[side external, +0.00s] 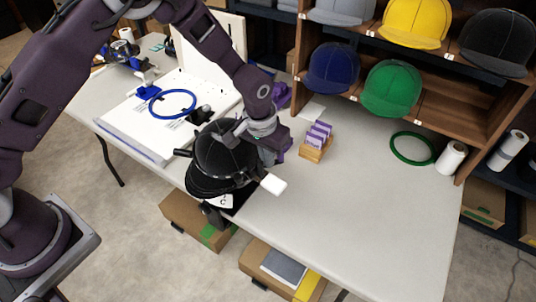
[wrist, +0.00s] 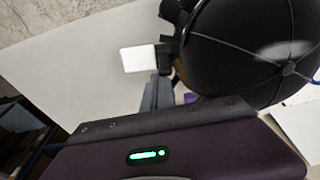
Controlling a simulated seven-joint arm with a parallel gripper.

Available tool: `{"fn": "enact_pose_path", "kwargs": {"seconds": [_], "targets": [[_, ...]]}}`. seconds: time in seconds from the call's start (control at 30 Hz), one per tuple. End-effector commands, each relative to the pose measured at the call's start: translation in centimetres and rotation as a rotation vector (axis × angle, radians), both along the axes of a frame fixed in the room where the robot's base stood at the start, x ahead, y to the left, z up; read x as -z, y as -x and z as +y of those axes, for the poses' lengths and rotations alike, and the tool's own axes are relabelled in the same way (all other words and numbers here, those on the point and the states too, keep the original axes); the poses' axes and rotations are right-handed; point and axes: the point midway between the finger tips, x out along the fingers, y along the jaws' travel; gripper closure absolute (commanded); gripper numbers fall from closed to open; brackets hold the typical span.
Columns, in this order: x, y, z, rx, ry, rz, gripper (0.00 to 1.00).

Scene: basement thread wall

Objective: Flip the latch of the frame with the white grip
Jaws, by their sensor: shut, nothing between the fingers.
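A black cap (side external: 224,152) sits on a dark frame at the front edge of the table. The frame's white grip (side external: 273,184) sticks out to the right of the cap. In the wrist view the white grip (wrist: 138,59) shows left of the dark cap (wrist: 250,48). My gripper (wrist: 163,82) is shut and empty, its grey fingers beside the dark bracket at the inner end of the white grip. Whether they touch it I cannot tell. In the side view my gripper is behind and right of the cap, its fingertips hidden. The latch cannot be made out clearly.
A small wooden holder with purple cards (side external: 317,141) stands right of my gripper. A blue hoop (side external: 172,103) lies on the white machine at left. A green hoop (side external: 411,148) and a white thread spool (side external: 451,158) are at right. Cap shelves stand behind. The table's front right is clear.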

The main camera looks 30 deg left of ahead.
Motion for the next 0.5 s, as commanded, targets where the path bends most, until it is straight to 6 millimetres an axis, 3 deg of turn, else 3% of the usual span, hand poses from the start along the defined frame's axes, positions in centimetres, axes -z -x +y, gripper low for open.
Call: {"fn": "enact_pose_path", "kwargs": {"seconds": [0.5], "targets": [[0.3, 2.0, 0.0, 0.000, 0.000, 0.000, 1.00]]}}
